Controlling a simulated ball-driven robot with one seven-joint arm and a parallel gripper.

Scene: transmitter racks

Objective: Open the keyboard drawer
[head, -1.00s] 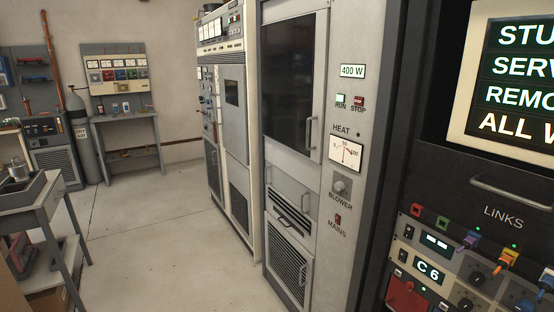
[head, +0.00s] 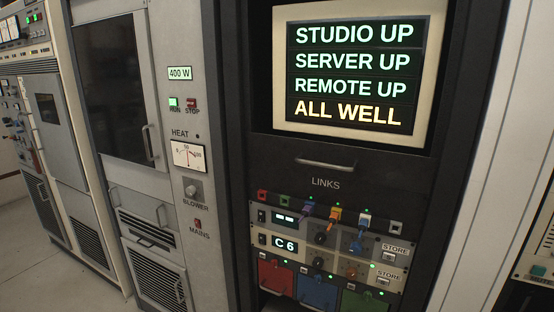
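A dark rack panel (head: 360,172) with a silver bar handle (head: 325,164) lies just below the lit screen and above the word LINKS. It looks like the front of the keyboard drawer, though no label names it so. It sits flush in the rack, and no keyboard shows. My gripper is not in view.
The lit screen (head: 352,75) reads ALL WELL. Below the panel are link units with coloured plugs (head: 335,215) and red, blue and green modules (head: 317,290). The grey transmitter cabinet (head: 185,100) stands at left. Bare floor (head: 30,250) shows at far left.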

